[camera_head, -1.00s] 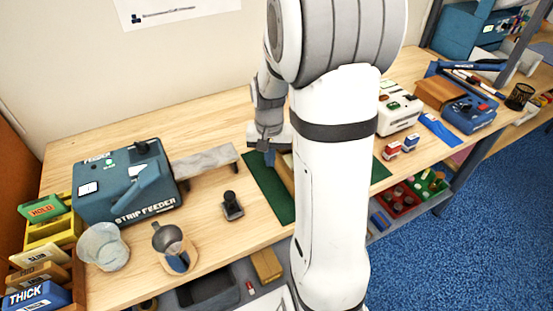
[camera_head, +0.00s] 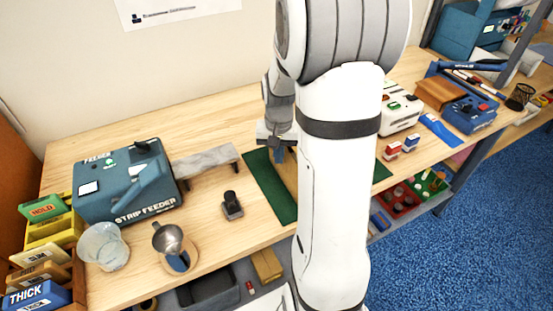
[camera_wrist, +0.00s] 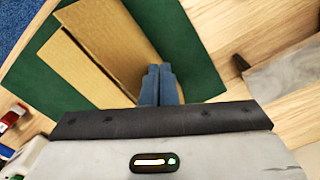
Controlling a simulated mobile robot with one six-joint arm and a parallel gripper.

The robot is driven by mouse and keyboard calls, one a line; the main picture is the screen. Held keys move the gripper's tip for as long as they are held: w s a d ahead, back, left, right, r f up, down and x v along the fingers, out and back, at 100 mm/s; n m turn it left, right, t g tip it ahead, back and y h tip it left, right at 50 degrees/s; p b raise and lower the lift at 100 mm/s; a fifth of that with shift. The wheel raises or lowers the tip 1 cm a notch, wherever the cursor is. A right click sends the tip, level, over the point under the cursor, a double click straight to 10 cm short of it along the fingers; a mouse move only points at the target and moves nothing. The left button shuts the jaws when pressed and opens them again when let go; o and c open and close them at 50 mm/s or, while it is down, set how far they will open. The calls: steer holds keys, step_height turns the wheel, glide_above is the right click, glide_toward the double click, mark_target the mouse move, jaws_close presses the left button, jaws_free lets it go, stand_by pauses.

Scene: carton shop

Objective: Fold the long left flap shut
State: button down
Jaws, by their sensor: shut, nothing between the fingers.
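The brown carton (camera_wrist: 80,68) lies on the green mat (camera_wrist: 195,50) in the wrist view. A broad cardboard flap (camera_wrist: 112,35) shows on its right side, with a narrow dark gap between it and the rest of the carton. My gripper (camera_wrist: 159,72) is shut and empty, with its blue fingertips over or against the lower right edge of that flap; I cannot tell if they touch. In the head view my gripper (camera_head: 279,152) is above the mat, and my arm hides most of the carton (camera_head: 289,168).
A grey ramp-like bench (camera_head: 205,160) and a small black-knobbed stand (camera_head: 232,205) are left of the mat. The strip feeder (camera_head: 125,185) stands farther left.

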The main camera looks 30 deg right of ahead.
steer(key=shift+d, duration=1.25)
steer(key=shift+d+f, duration=0.1)
step_height(320, 180, up, 7)
steer(key=p, duration=0.4)
steer(key=shift+d+f, duration=0.15)
steer(key=shift+d, duration=0.15)
steer(key=shift+s, duration=0.1)
